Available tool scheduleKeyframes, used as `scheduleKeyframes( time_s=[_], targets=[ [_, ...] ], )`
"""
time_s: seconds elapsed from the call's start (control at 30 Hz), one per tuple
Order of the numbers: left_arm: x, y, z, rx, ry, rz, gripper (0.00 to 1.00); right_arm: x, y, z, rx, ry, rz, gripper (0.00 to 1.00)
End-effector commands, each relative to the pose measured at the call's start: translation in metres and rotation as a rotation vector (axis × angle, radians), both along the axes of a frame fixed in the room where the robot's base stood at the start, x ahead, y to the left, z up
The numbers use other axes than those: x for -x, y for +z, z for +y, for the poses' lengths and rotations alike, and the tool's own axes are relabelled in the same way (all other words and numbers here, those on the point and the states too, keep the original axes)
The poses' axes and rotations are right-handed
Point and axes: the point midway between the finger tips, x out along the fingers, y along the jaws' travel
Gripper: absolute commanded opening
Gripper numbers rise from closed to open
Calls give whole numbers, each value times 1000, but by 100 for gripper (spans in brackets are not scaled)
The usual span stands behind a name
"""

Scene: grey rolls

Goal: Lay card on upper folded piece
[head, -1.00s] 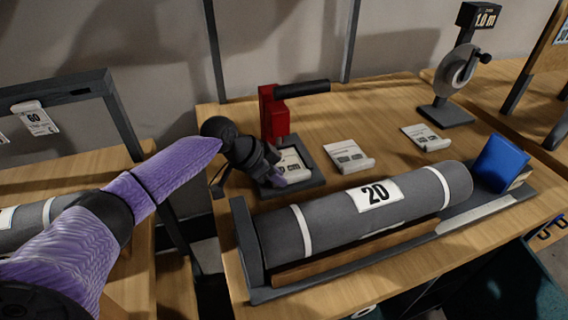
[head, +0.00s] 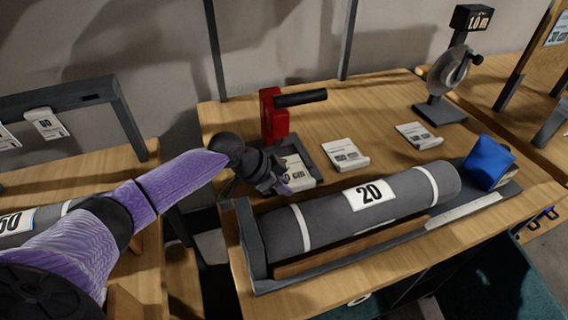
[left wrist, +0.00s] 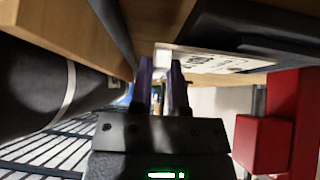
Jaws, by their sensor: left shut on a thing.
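My left gripper (head: 284,188) is at the front left of the dark tray beside the red press. It is shut on a white card (head: 298,171) with dark lettering, which shows just beyond its fingers over the tray. In the left wrist view the purple fingers (left wrist: 160,85) close at the edge of a white printed card (left wrist: 212,63). Whether the card touches the tray is unclear. Two white folded pieces with dark print lie on the table: a nearer one (head: 345,155) and an upper one farther right (head: 419,136). My right gripper is not in view.
A grey roll marked 20 (head: 400,197) lies in a cradle along the front. Wood between the folded pieces is bare.

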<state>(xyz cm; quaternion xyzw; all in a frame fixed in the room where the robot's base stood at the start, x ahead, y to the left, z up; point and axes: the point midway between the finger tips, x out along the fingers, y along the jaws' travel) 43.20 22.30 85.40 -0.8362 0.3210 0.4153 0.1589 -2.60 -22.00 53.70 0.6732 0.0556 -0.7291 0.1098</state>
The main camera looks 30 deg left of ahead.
Motion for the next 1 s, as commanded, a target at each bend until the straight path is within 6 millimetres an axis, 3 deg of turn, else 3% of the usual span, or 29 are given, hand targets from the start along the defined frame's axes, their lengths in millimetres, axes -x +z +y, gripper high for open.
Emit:
scheduleKeyframes(
  time_s=[0.6, 1.0],
  targets=[
    [0, 47, 0, 1, 1, -2, 0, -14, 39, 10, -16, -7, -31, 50],
    [0, 47, 0, -1, 1, -1, 0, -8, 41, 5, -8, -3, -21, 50]
  ],
)
